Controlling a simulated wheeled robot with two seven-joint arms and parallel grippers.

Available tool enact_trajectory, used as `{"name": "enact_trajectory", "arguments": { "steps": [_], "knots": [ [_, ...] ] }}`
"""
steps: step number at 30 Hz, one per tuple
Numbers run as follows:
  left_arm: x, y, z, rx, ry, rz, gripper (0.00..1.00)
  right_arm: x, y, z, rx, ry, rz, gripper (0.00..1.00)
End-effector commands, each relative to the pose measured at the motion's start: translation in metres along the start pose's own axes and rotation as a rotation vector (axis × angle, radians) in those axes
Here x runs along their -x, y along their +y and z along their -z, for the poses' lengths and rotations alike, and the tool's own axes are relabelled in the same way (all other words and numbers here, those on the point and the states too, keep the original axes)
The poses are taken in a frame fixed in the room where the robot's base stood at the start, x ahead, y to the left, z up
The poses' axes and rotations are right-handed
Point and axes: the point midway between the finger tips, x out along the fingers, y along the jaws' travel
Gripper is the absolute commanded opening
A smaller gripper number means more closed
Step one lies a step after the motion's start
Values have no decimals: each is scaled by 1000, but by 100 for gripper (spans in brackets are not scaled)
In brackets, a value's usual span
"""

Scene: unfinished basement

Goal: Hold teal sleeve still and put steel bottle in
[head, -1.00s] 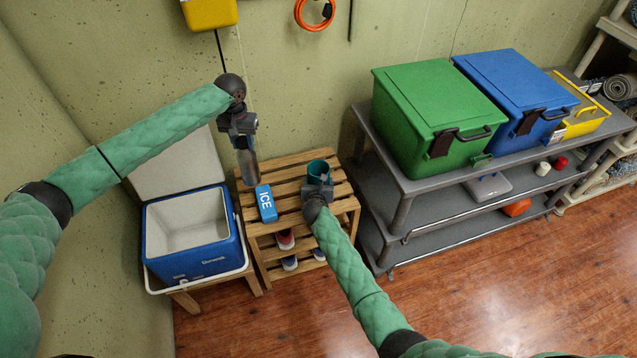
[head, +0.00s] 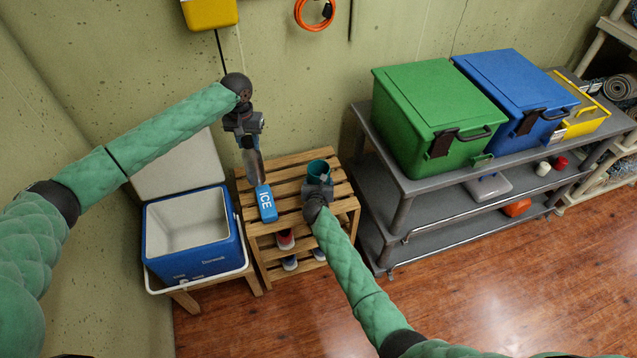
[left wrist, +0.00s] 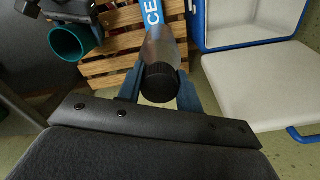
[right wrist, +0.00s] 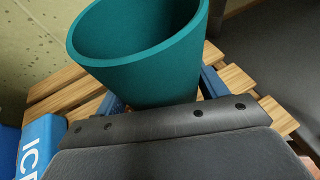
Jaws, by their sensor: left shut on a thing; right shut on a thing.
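The teal sleeve (head: 320,168) stands upright on the slatted wooden rack, its open mouth facing up. My right gripper (head: 318,187) is shut around it; the right wrist view shows the sleeve (right wrist: 140,50) between the fingers, and its inside looks empty as far as it shows. My left gripper (head: 246,138) is shut on the steel bottle (head: 253,165), which hangs below it, to the left of the sleeve and apart from it. The left wrist view shows the bottle's black cap (left wrist: 160,82) between the fingers, with the sleeve (left wrist: 72,42) off to the left.
A blue ICE pack (head: 267,204) lies on the wooden rack (head: 290,172), close to the bottle in the picture. An open blue cooler (head: 195,235) stands to the left. A grey shelf (head: 400,170) with green and blue bins stands to the right.

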Motion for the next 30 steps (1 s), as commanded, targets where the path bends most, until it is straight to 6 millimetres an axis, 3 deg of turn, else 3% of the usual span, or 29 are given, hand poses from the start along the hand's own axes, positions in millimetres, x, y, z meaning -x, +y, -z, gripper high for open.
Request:
{"name": "enact_trajectory", "arguments": {
  "steps": [30],
  "knots": [
    [1, 23, 7, 0, 2, 0, 0, 0, 0, 0, 0, 0, 0, 49]
  ]
}}
